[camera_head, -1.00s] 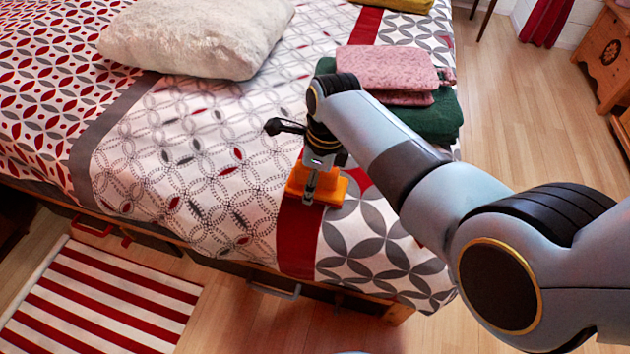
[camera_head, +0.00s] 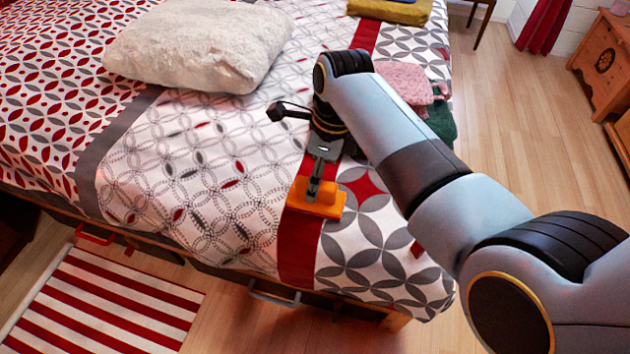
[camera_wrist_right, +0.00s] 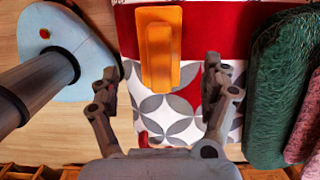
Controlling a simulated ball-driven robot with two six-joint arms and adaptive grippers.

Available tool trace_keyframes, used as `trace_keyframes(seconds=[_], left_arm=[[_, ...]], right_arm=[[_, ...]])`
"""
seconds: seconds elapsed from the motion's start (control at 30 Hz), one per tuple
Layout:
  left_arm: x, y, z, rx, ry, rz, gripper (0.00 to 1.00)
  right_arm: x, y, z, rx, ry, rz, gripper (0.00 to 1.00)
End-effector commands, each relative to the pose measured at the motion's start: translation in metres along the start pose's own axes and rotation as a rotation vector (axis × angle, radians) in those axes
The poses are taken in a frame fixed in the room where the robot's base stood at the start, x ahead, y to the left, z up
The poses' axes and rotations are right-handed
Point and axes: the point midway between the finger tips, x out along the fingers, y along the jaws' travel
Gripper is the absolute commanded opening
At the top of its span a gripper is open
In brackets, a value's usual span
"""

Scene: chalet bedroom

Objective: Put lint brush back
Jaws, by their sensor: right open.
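The orange lint brush (camera_head: 316,203) lies on the bed's red band, near the front edge. It shows as an oblong plate with a raised narrower block in the right wrist view (camera_wrist_right: 160,50). My right gripper (camera_head: 318,180) is over the brush and covers part of it in the head view. In the right wrist view my right gripper (camera_wrist_right: 163,85) is open, with a finger on each side of the brush and a gap on both sides. The brush looks apart from the fingers. My left gripper is in no view.
Folded green (camera_wrist_right: 262,95) and pink (camera_wrist_right: 303,125) textiles are stacked to the right of the brush, partly hidden by my arm in the head view. A white pillow (camera_head: 200,45) and a mustard folded cloth (camera_head: 392,10) lie farther back. The patterned bedspread left of the brush is clear.

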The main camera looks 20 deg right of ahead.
Motion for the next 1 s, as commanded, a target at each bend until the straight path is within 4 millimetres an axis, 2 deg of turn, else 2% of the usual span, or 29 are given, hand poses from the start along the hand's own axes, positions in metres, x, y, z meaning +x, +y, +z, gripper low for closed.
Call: trace_keyframes(seconds=[0.03,0.1,0.3,0.87,0.97,1.0], left_arm=[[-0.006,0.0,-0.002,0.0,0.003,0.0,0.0],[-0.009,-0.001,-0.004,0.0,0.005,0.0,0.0],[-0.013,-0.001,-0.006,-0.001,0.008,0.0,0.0],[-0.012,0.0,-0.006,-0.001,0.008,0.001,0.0],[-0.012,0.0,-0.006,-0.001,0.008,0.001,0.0],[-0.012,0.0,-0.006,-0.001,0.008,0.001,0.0]], right_arm=[[-0.014,0.0,0.001,0.0,-0.002,-0.003,0.81],[-0.025,0.0,0.001,0.0,-0.001,-0.002,0.81],[-0.043,0.0,0.0,-0.001,0.0,0.0,0.81],[-0.044,0.001,-0.001,-0.007,0.001,0.0,0.81],[-0.043,0.004,-0.014,-0.077,0.005,-0.011,0.81],[-0.043,0.006,-0.024,-0.137,0.009,-0.02,0.81]])
